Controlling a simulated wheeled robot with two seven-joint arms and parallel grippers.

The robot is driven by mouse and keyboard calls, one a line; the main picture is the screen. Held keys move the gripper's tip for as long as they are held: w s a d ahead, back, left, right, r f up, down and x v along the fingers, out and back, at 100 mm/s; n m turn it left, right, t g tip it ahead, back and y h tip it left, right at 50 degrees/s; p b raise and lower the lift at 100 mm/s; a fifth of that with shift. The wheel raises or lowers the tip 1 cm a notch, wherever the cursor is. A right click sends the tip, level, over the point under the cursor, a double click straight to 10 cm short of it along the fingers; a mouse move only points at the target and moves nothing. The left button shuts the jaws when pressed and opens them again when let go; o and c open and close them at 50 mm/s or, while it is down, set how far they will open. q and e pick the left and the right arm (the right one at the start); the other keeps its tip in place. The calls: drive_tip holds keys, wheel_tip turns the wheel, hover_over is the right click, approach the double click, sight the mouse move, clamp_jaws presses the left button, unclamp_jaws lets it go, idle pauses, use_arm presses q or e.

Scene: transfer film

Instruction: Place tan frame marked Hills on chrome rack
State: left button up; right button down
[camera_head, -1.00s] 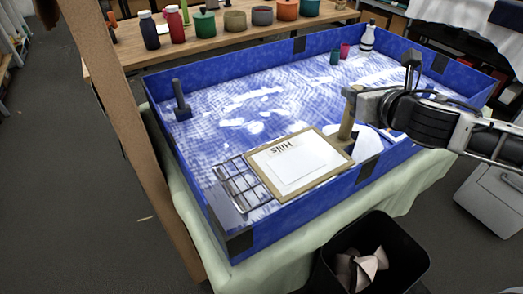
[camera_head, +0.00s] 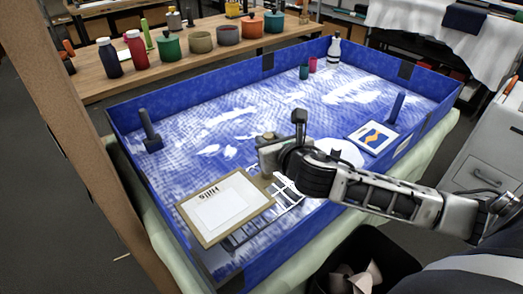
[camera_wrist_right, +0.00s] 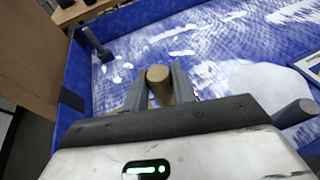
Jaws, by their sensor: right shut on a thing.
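The tan frame marked Hills (camera_head: 181,213) has a white sheet inside and a tan upright post at its right end. My right gripper (camera_head: 268,158) is shut on that post, whose round top shows between the fingers in the wrist view (camera_wrist_right: 158,74). The chrome rack (camera_head: 288,207), a wire grid, lies in the blue tray. The frame covers the rack's left part from the head camera; its right part and near edge show. I cannot tell whether the frame touches the rack. My left gripper is not in view.
The tray's blue walls (camera_head: 195,88) surround the work area. A dark post (camera_head: 151,135) stands at left. A white disc (camera_head: 341,150) and a blue-and-orange picture (camera_head: 374,137) lie at right. A bottle and two cups stand at the far corner. A black bin (camera_head: 385,262) stands in front.

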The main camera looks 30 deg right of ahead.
drive_tip(key=f+b, duration=0.3)
drive_tip(key=b, duration=0.1)
drive_tip(key=shift+w+a+f, duration=0.25)
drive_tip(key=shift+a+f, duration=0.05)
drive_tip(key=shift+f, duration=0.05)
drive_tip(key=shift+f+b, duration=0.1)
drive_tip(key=shift+b, duration=0.2)
drive_tip(key=shift+r, duration=0.2)
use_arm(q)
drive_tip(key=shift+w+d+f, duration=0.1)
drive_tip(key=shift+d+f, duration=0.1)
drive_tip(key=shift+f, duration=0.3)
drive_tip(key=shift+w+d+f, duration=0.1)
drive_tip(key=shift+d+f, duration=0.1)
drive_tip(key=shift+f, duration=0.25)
use_arm(e)
drive_tip(key=c, duration=1.1)
unclamp_jaws()
drive_tip(key=shift+s+f, duration=0.1)
drive_tip(key=shift+c, duration=0.2)
use_arm(q)
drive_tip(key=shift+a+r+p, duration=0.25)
drive_tip(key=shift+p, duration=0.75)
use_arm(e)
drive_tip(key=v, duration=1.2)
